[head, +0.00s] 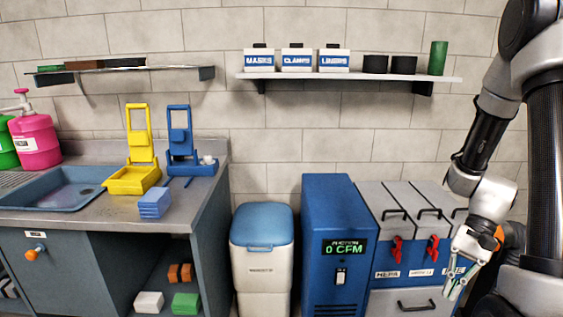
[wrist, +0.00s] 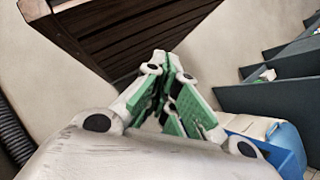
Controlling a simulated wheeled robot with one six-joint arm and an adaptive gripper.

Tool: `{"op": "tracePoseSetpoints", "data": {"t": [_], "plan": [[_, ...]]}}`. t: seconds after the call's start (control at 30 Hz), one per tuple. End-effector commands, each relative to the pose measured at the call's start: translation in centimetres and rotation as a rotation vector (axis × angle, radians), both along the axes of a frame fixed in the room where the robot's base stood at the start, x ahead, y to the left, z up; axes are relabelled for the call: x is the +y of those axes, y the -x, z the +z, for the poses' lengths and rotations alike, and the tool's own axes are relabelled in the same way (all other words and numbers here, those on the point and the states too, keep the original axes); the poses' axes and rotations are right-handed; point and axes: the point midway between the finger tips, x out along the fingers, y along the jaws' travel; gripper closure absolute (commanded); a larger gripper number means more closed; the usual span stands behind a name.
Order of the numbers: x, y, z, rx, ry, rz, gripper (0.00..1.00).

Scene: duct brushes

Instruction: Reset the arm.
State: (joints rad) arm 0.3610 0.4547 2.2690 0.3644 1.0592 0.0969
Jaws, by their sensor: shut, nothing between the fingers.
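My arm stands at the right of the head view, bent, with my gripper (head: 456,291) hanging low in front of the cabinet with the red latches. In the wrist view, my gripper (wrist: 176,78) has its green-padded fingers together at the tips, with nothing between them. The gripper is apart from the counter and its objects.
A blue machine (head: 339,210) reading "0 CFM" and a white bin with blue lid (head: 262,228) stand left of the gripper. A latched cabinet (head: 402,275) is close behind it. The counter (head: 110,212) holds yellow (head: 133,178) and blue (head: 181,160) stands. A wall shelf (head: 350,77) is above.

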Motion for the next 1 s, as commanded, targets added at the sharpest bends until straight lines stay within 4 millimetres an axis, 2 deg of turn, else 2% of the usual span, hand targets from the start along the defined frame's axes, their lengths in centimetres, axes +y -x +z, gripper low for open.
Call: {"op": "tracePoseSetpoints", "data": {"t": [0.03,0.1,0.3,0.5,0.8,1.0], "plan": [[-0.4,0.2,2.0,-0.068,0.037,0.075,1.00],[-1.0,0.5,4.3,-0.155,0.088,0.175,1.00],[-1.8,1.6,10.5,-0.382,0.238,0.414,1.00],[-1.5,3.2,15.9,-0.601,0.379,0.558,1.00],[0.7,4.6,21.9,-0.905,0.475,0.628,1.00],[1.5,4.7,23.0,-0.964,0.477,0.652,1.00]]}}
